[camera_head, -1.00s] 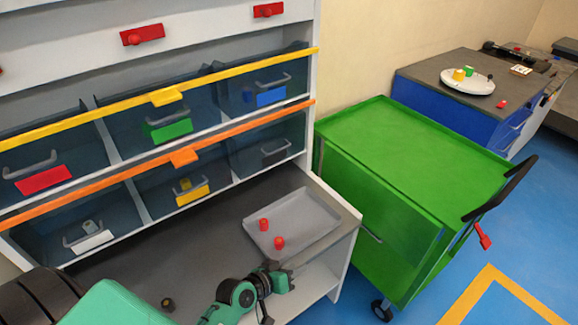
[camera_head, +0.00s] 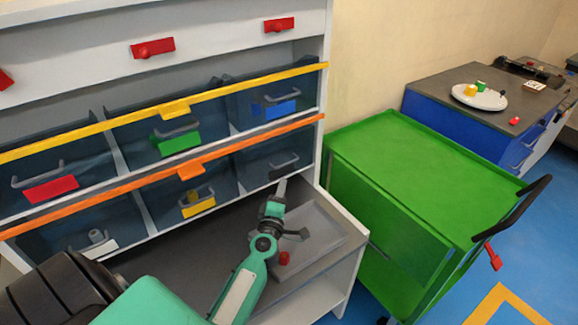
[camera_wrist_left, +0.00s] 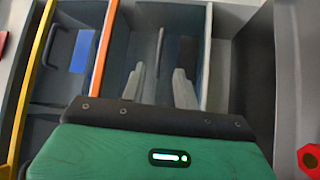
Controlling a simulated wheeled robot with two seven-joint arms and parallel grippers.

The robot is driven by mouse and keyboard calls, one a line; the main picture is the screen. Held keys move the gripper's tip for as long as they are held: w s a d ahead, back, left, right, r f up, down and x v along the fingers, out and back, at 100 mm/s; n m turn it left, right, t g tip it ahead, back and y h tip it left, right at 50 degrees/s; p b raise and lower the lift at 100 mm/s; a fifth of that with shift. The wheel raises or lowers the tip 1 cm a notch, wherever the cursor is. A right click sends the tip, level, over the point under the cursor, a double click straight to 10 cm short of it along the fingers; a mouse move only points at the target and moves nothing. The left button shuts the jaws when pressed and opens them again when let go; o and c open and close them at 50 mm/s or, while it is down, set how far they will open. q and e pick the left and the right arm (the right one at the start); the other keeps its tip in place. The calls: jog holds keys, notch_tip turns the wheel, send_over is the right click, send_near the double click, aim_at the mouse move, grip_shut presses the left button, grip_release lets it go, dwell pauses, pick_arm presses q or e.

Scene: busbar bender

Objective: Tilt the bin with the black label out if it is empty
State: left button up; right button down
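The bin with the black label (camera_head: 290,150) is at the right end of the lower row, below the orange rail. Its front looks upright, and I see nothing inside through the dark see-through front. Its black label (camera_head: 284,165) and grey handle are just above my left gripper (camera_head: 281,186). In the left wrist view, the bin's handle (camera_wrist_left: 160,45) lies beyond the two fingers (camera_wrist_left: 157,88). The fingers are apart with nothing between them, and appear short of the handle. My right gripper is not in view.
An orange rail (camera_head: 130,182) with a tab runs above the lower bins. The neighbouring yellow-labelled bin (camera_head: 225,175) holds a yellow item. Below, a grey tray (camera_head: 325,232) holds a red part (camera_head: 284,258). A green cart (camera_head: 425,165) stands to the right.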

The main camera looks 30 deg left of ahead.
aim_at(274, 153)
pick_arm(q)
jog(key=x, duration=1)
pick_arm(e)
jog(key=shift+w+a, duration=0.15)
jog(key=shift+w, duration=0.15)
pick_arm(q)
jog(key=shift+c, duration=0.2)
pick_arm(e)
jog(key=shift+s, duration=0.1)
pick_arm(q)
grip_shut()
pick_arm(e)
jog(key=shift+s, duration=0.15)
